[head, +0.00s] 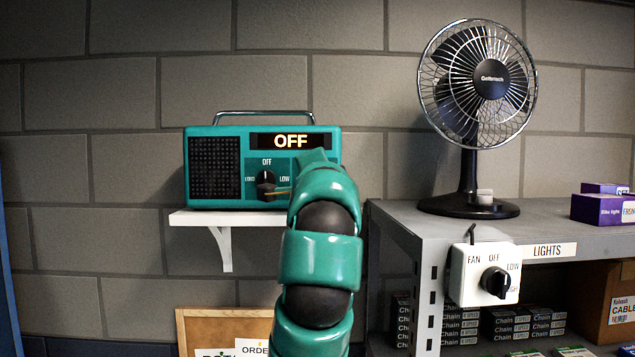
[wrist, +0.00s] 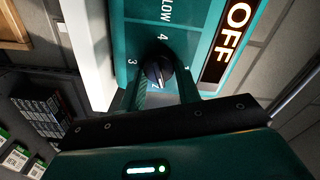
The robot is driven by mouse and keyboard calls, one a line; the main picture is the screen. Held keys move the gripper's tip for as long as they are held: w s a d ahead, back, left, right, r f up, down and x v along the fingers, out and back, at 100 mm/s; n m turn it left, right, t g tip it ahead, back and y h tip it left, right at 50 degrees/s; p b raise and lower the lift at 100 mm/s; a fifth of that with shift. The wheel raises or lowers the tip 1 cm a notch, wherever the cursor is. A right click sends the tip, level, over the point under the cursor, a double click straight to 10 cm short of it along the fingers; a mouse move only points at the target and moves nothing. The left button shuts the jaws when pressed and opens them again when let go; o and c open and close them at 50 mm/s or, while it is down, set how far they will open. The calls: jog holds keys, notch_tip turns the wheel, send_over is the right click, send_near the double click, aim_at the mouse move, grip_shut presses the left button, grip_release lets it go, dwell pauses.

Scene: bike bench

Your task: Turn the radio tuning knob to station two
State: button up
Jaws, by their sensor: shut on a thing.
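The teal radio (head: 230,138) sits on a small white shelf in the head view; its display (head: 291,140) reads OFF. A black knob (head: 265,186) on its front has OFF above and LOW to its right. My arm hides the right part of the radio's front. In the wrist view the radio's face (wrist: 197,22) shows a dark round tuning knob (wrist: 158,70) among numbers, with 4 and 3 legible. My gripper (wrist: 166,84) is shut on this knob, one finger on each side. A pale mark shows on the knob; the number it points at is unclear.
A white shelf (head: 205,218) holds the radio. To the right, a grey bench (head: 400,214) bears a fan (head: 470,185), and a white switch box (head: 484,275) hangs on its front. Boxes fill the rack below. A cork board (head: 198,320) stands at lower left.

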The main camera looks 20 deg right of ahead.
jog(key=shift+f+m+b, duration=0.15)
jog(key=shift+m+b, duration=0.2)
jog(key=shift+m, duration=1.55)
jog(key=o, duration=1)
jog(key=shift+d, duration=0.1)
jog(key=shift+c, duration=0.2)
jog(key=shift+s, duration=0.1)
jog(key=b+v, duration=0.7)
jog(key=v, duration=1)
